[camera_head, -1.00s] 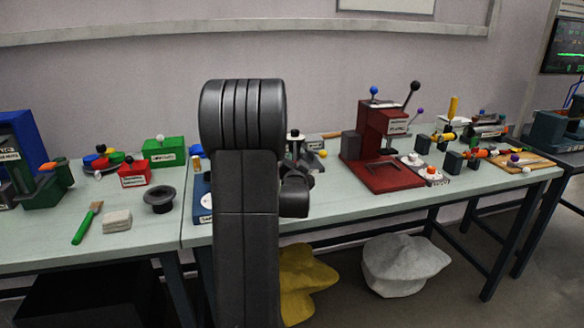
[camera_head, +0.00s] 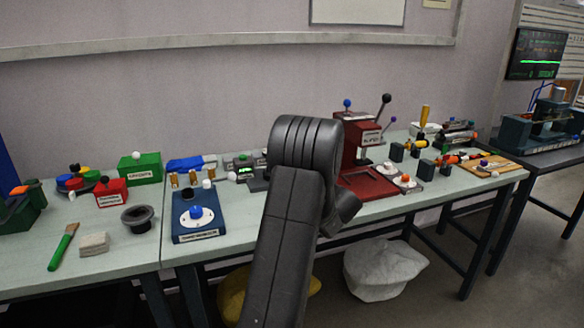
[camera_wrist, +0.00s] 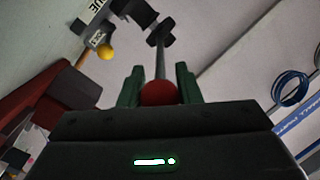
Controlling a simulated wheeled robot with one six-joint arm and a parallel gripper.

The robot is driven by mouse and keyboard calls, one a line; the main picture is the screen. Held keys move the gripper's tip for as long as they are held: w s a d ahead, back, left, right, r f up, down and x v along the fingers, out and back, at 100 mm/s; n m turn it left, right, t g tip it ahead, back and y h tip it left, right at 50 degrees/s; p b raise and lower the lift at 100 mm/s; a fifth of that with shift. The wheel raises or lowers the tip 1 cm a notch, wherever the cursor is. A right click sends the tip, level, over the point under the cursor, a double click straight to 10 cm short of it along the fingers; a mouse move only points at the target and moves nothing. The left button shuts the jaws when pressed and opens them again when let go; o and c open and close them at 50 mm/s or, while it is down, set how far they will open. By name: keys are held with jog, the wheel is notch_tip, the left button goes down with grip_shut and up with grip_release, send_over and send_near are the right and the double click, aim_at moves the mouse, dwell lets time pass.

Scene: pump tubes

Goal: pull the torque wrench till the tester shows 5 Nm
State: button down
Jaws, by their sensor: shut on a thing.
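In the wrist view, my gripper (camera_wrist: 157,82) has its two green fingers closed on either side of a red ball knob (camera_wrist: 158,94). A thin dark rod, the torque wrench shaft (camera_wrist: 160,62), runs from the knob up to a dark head. Beside that head is a grey body, apparently the tester (camera_wrist: 101,26), with a partly visible label ending in "QUE" and a yellow ball. In the head view my arm hides the gripper and wrench. A small grey device with a lit green display (camera_head: 245,172) shows left of my arm; its reading is too small to make out.
A blue unit with a white dial (camera_head: 194,216) stands left of my arm on the bench. A red press (camera_head: 368,182) stands close on its right. A green box (camera_head: 140,167) and a black cup (camera_head: 137,217) are farther left. The front bench strip is mostly clear.

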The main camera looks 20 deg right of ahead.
jog(key=d+n+y+p, duration=0.1)
jog(key=w+d+n+g+y+p, duration=0.1)
jog(key=d+y+p, duration=0.1)
jog(key=w+d+n+y+p, duration=0.1)
jog(key=d+p, duration=0.1)
jog(key=shift+r+g+y, duration=0.15)
jog(key=shift+g+y, duration=0.15)
jog(key=shift+g, duration=0.1)
jog(key=shift+r, duration=0.1)
jog(key=c, duration=1.1)
grip_release()
jog(key=shift+w+d, duration=0.1)
jog(key=b+v, duration=0.1)
jog(key=v, duration=1.2)
jog(key=shift+s+d, duration=0.2)
jog(key=shift+s, duration=0.15)
